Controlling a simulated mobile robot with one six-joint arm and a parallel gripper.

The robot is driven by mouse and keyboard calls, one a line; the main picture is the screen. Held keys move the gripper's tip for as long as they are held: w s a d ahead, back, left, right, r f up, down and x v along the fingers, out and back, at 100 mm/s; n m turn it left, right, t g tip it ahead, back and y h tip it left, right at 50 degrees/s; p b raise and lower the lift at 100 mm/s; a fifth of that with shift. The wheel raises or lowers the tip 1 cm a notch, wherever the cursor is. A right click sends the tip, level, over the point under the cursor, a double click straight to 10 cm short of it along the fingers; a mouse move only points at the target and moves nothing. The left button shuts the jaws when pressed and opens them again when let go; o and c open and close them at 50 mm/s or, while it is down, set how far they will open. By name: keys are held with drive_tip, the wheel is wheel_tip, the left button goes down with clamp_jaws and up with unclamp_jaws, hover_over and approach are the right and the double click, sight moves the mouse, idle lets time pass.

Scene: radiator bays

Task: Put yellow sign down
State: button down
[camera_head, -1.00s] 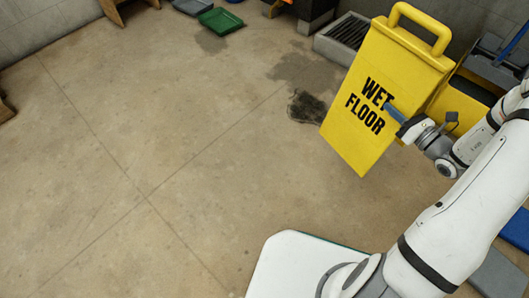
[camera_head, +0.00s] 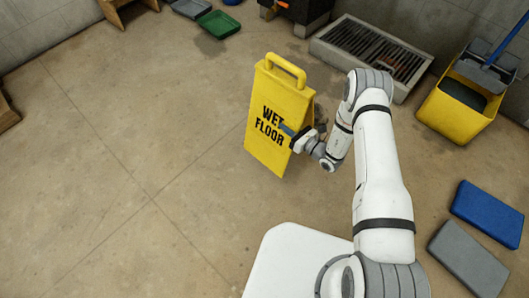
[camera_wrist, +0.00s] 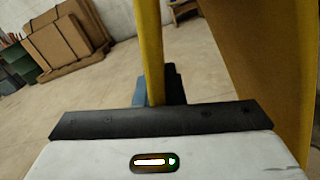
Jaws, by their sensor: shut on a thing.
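The yellow sign (camera_head: 280,112) is an A-frame board with a top handle and the words WET FLOOR. It stands roughly upright in the middle of the head view, its two panels somewhat spread. My gripper (camera_head: 291,130) is at the right edge of its front panel, shut on that panel. In the wrist view, the yellow panel edge (camera_wrist: 150,50) runs down between the fingers (camera_wrist: 155,88), and the other panel shows at the right. I cannot tell whether the sign's lower edges touch the floor.
A floor grate (camera_head: 370,52) lies behind the sign. A yellow mop bucket (camera_head: 457,105) stands at the right, with blue (camera_head: 487,212) and grey (camera_head: 468,258) pads nearer. A green tray (camera_head: 219,24) is at the back. The floor (camera_head: 130,150) at left is clear.

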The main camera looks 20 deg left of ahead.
drive_tip(key=f+b, duration=0.1)
drive_tip(key=f, duration=0.2)
drive_tip(key=f+b, duration=0.1)
drive_tip(key=f, duration=0.2)
drive_tip(key=f+b, duration=0.1)
drive_tip(key=f, duration=0.3)
drive_tip(key=shift+s+a+f, duration=0.1)
drive_tip(key=shift+a, duration=0.15)
drive_tip(key=shift+b, duration=0.3)
drive_tip(key=shift+f, duration=0.2)
drive_tip(key=c, duration=1.5)
unclamp_jaws()
drive_tip(key=shift+r, duration=0.15)
